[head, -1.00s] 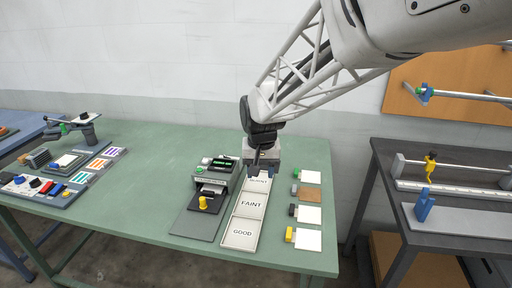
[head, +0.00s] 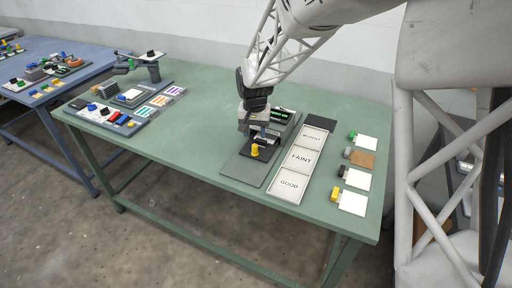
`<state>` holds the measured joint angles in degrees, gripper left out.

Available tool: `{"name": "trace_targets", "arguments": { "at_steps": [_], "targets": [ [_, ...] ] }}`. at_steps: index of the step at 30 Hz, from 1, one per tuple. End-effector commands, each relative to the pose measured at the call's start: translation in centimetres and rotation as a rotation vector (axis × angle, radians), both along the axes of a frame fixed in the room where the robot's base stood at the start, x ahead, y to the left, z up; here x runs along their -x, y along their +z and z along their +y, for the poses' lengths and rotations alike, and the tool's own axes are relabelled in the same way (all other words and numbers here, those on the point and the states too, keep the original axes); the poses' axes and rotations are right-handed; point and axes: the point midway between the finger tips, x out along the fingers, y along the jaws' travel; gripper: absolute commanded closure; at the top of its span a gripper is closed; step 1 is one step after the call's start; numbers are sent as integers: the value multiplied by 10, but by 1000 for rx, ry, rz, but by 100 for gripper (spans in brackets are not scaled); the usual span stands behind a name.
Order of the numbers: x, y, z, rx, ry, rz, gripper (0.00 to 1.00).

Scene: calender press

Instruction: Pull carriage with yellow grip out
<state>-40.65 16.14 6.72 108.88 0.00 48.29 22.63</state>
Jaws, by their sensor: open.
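The carriage (head: 254,158) is a dark plate with an upright yellow grip (head: 254,150). It sits at the front mouth of the calender press (head: 281,117), over a grey base plate (head: 241,172). My gripper (head: 259,131) points down over the left front part of the press, just behind the yellow grip in the picture. It is open, and its fingers are small and partly lost against the press. I cannot tell whether it touches the press. The yellow grip stands apart from the fingers.
A tray marked BURNT, FAINT and GOOD (head: 303,158) lies right of the press. A stamping set (head: 108,115) sits at the left. The green table (head: 190,150) is clear between it and the press.

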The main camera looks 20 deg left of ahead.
Motion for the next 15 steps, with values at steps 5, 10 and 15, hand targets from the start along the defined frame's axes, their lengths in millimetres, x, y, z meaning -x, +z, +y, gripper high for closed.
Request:
{"name": "trace_targets", "arguments": {
  "at_steps": [5, 10, 15],
  "targets": [
    [0, 0, 0, 0, 0, 0, 52],
    [0, -1, 0, 0, 0, 0, 52],
    [0, -9, -1, 1, 0, 1, 52]
  ]
}}
